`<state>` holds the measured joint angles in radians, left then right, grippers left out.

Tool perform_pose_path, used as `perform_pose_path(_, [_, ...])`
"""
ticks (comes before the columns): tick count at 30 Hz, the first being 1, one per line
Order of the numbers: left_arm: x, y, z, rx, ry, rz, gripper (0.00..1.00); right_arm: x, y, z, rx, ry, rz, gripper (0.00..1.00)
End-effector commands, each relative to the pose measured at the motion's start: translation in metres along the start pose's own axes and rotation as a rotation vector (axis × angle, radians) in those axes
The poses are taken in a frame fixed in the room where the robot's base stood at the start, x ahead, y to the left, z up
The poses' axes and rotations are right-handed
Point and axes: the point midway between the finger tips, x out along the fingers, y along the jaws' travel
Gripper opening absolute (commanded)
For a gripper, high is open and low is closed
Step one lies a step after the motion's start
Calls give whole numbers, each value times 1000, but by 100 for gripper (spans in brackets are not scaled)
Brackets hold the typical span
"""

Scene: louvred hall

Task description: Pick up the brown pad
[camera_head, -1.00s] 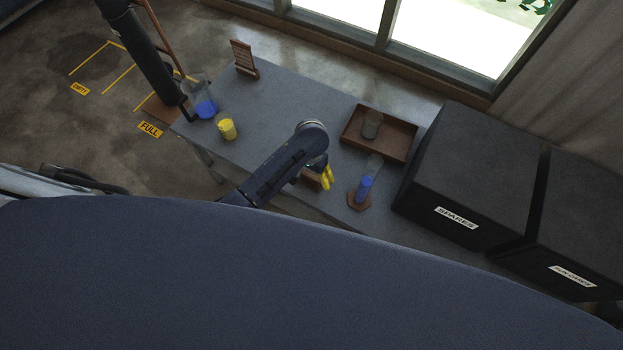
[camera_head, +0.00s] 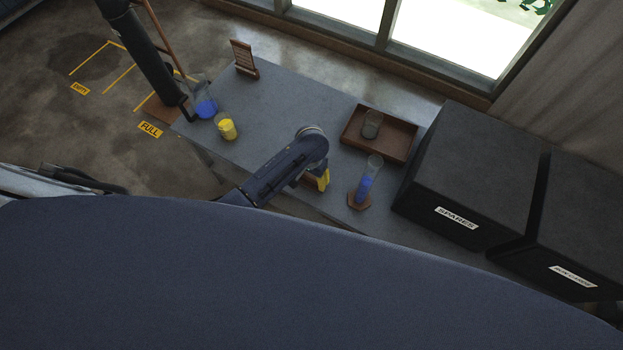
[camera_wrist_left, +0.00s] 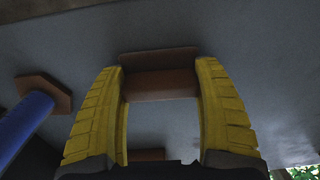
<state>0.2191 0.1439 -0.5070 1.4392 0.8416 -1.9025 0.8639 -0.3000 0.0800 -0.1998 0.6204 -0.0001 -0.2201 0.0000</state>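A small brown block, which I take as the brown pad (camera_wrist_left: 160,84), sits between the fingertips of my left gripper (camera_wrist_left: 160,80) in the left wrist view. Its ends reach the inner edges of both yellow fingers. I cannot tell whether they press on it or only straddle it. In the head view my left gripper (camera_head: 323,180) points down at the near edge of the grey table, and part of the brown pad (camera_head: 310,180) shows beside it. My right gripper is not seen.
A brown tray (camera_head: 400,154) with a grey glass stands behind. Black boxes (camera_head: 470,180) crowd the right side. A yellow-filled cup (camera_head: 227,130), a blue-filled beaker (camera_head: 205,107) and a brown rack (camera_head: 243,58) stand left. The table (camera_head: 290,105) between is clear.

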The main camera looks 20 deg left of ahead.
Motion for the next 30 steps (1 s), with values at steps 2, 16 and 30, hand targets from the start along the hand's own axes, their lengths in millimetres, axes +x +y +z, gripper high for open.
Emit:
perform_pose_path(2, [0, 0, 0, 0, 0, 0, 44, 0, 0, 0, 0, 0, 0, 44])
perform_pose_path(16, [-2, 0, 0, 0, 0, 0, 38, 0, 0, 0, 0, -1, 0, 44])
perform_pose_path(30, [-54, 1, -1, 0, 4, 2, 38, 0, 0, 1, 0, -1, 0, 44])
